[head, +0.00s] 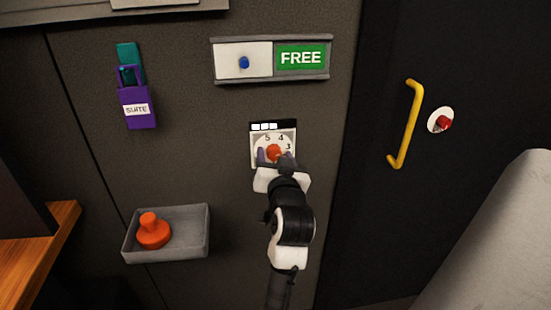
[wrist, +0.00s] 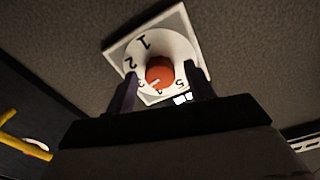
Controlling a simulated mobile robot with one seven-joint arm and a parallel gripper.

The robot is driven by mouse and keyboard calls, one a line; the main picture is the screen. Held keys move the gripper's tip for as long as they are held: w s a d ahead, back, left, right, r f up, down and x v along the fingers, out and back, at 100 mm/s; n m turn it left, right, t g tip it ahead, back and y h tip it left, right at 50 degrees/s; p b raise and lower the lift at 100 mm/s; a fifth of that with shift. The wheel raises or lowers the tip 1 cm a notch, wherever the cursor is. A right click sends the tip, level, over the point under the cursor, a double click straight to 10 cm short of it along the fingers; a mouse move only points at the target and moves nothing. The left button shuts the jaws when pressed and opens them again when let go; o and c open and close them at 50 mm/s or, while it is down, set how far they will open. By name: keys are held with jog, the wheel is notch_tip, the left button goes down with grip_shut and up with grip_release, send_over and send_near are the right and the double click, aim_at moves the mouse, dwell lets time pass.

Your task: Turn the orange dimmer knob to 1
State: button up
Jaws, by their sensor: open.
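The orange dimmer knob (head: 274,152) sits on a round white dial in a pale square plate (head: 291,137) on the dark wall. My gripper (head: 274,157) is open, with one purple finger on each side of the knob. In the wrist view the fingers (wrist: 162,84) stand apart from it and hide part of the dial.
A black strip with white blocks (head: 264,126) tops the dial plate. A sliding FREE sign (head: 301,58) is above, and a purple SUITE padlock (head: 137,107) at upper left. A grey tray (head: 184,245) holds an orange stamp-like object (head: 152,231). A yellow handle (head: 414,122) is right.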

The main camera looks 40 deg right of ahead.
jog(key=c, duration=1)
jog(key=shift+m+p, duration=0.3)
jog(key=shift+m, duration=0.1)
jog(key=m+p, duration=0.2)
jog(key=m, duration=0.1)
jog(key=shift+r+m, duration=0.1)
jog(key=shift+m, duration=0.3)
jog(key=m+p, duration=0.2)
jog(key=m, duration=0.3)
jog(key=shift+m+p, duration=0.3)
jog(key=shift+p, duration=0.05)
jog(key=m+p, duration=0.2)
jog(key=m, duration=0.3)
jog(key=shift+m+p, duration=1.15)
jog(key=shift+m, duration=1.25)
